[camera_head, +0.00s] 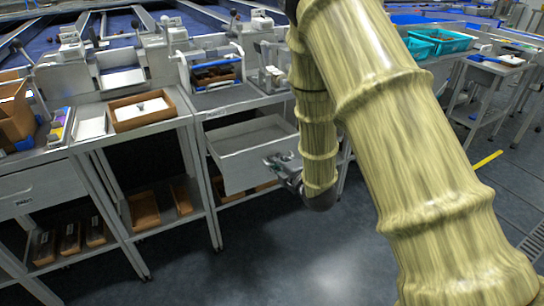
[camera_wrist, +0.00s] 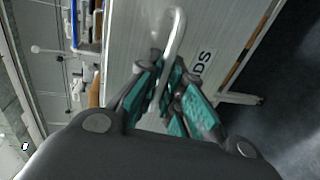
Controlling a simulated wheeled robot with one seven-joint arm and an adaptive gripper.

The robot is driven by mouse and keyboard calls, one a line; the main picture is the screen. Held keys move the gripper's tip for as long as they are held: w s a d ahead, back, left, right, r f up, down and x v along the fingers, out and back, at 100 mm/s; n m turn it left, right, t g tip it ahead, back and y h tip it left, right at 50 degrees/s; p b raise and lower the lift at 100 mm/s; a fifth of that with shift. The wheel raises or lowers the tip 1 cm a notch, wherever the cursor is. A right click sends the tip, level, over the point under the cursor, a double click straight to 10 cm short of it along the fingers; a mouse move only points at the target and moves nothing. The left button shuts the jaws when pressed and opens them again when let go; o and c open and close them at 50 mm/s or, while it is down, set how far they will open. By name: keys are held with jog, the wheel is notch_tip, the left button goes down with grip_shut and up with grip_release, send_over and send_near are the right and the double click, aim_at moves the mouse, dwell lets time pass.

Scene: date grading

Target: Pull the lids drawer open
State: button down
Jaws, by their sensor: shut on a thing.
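The lids drawer (camera_head: 246,170) is a pale grey drawer under the middle bench. It stands pulled out, and its empty-looking inside shows from above in the head view. In the wrist view its front (camera_wrist: 209,28) fills the middle, with a label partly hidden so that only "DS" reads. A pale bar handle (camera_wrist: 178,28) stands out from the front. My gripper (camera_wrist: 165,75), with teal finger pads, is shut on this handle. In the head view my gripper (camera_head: 276,162) is at the right part of the drawer front, partly hidden by my arm.
Another closed drawer (camera_head: 40,188) is at the left bench. Wooden boxes (camera_head: 144,210) sit on the low shelves. A wooden tray (camera_head: 141,110) lies on the bench top. Teal crates (camera_head: 440,42) stand at the far right. The floor (camera_head: 270,255) in front of the drawer is clear.

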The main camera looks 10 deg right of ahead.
jog(key=shift+s, duration=0.2)
jog(key=c, duration=1.8)
grip_release()
jog(key=v, duration=1.2)
